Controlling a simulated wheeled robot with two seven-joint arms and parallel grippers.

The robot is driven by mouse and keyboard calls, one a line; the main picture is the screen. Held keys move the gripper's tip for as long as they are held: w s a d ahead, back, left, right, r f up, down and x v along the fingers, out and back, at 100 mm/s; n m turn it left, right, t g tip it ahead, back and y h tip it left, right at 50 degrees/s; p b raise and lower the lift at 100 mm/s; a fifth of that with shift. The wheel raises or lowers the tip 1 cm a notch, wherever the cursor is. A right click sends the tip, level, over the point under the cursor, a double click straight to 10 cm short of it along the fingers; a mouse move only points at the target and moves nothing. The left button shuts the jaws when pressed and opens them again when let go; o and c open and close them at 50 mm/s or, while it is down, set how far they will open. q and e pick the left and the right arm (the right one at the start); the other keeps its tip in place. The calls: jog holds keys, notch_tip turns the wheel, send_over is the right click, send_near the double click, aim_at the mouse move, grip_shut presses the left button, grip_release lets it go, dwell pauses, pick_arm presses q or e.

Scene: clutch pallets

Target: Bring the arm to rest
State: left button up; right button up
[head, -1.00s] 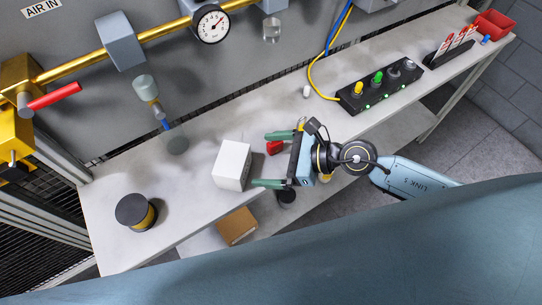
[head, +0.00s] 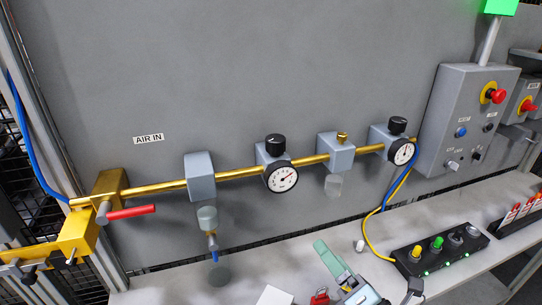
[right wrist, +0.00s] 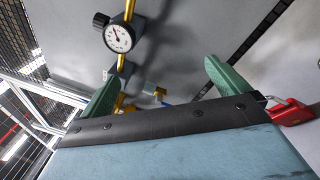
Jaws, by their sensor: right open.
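My right gripper (right wrist: 158,86) is open in the right wrist view. Its two green fingers stand wide apart with nothing between them. In the head view only one green finger (head: 328,258) and part of the blue-grey gripper body (head: 360,292) show at the bottom edge, above the bench; the rest of the arm is mostly cut off. My left gripper is in neither view.
The top of a white box (head: 275,296) shows left of the gripper. A red padlock-like item (head: 319,297) is close beside it. A black button box (head: 440,250) stands to the right. The brass air line (head: 235,175) with gauges runs along the wall behind.

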jog(key=s+d+f+m+g+h, duration=0.25)
jog(key=d+m+h, duration=0.35)
jog(key=m, duration=0.4)
jog(key=s+d+f+m+g+h, duration=0.2)
jog(key=d+f+m+h, duration=0.3)
jog(key=m, duration=0.5)
jog(key=s+a+f+m+g+y, duration=0.1)
jog(key=s+f+m+g, duration=0.3)
jog(key=s, duration=0.4)
jog(key=s+a+f+m+g+y, duration=0.1)
jog(key=s+f+m+g, duration=0.1)
jog(key=s+m+g, duration=0.4)
notch_tip(320, 180, down, 28)
jog(key=s+n+b, duration=0.2)
jog(key=b, duration=0.3)
jog(key=s+d+f+g+b, duration=0.1)
jog(key=s+f+b, duration=0.1)
jog(key=s+f, duration=0.6)
jog(key=s+d+f+b, duration=0.2)
jog(key=s+f, duration=0.6)
jog(key=f, duration=0.6)
jog(key=shift+s+d+f+g+b, duration=0.15)
jog(key=shift+s+g+b, duration=0.2)
jog(key=shift+b, duration=0.5)
